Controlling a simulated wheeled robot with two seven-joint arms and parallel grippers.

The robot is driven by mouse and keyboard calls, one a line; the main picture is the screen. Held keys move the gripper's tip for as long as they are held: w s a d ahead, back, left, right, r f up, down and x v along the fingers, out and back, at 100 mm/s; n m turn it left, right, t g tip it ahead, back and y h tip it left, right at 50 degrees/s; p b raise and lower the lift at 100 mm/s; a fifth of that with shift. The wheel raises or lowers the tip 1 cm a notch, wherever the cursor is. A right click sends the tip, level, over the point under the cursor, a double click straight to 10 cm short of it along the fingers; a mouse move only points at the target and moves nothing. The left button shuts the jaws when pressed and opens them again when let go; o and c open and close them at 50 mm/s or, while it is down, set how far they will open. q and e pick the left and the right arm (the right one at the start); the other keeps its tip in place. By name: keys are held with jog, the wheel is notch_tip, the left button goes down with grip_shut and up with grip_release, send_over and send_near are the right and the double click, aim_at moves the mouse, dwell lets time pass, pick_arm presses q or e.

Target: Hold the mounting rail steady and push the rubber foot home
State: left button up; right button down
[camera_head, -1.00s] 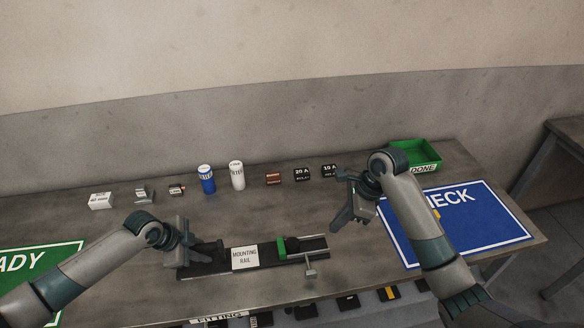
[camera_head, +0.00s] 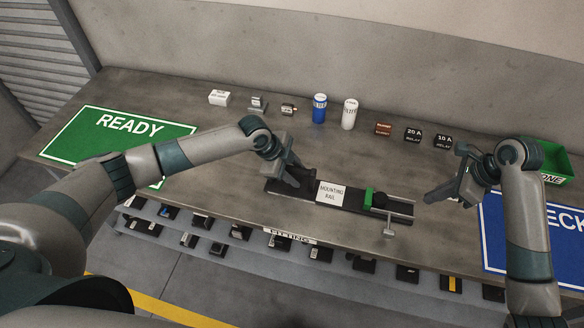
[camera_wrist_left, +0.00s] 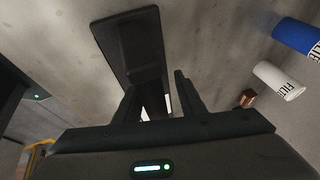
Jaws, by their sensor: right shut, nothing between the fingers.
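The black mounting rail (camera_head: 351,207) lies along the bench's front middle, with a white label (camera_head: 331,193). Toward its right end is a green block (camera_head: 368,197) with a dark round piece (camera_head: 380,200) against its right side. I cannot tell whether that piece is the rubber foot. My left gripper (camera_head: 298,178) is over the rail's left end. In the left wrist view its fingers (camera_wrist_left: 158,98) stand apart, with rail and label showing between them; their contact is unclear. My right gripper (camera_head: 432,196) is shut and empty, just past the rail's right end.
A grey T-shaped handle (camera_head: 388,232) sticks out in front of the rail. A green READY mat (camera_head: 150,150) is left, a blue CHECK mat (camera_head: 515,235) and green bin (camera_head: 548,155) right. Small parts and two filters (camera_head: 319,108) line the back. Shelves with dark parts hang below the front edge.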

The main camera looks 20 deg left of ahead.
pick_arm(q)
jog(key=shift+s+f, duration=0.2)
jog(key=shift+s, duration=0.1)
jog(key=shift+a+r, duration=0.3)
jog(key=shift+r, duration=0.25)
jog(key=v, duration=1.1)
jog(key=shift+w+d+r, duration=0.1)
jog(key=shift+w+d, duration=0.05)
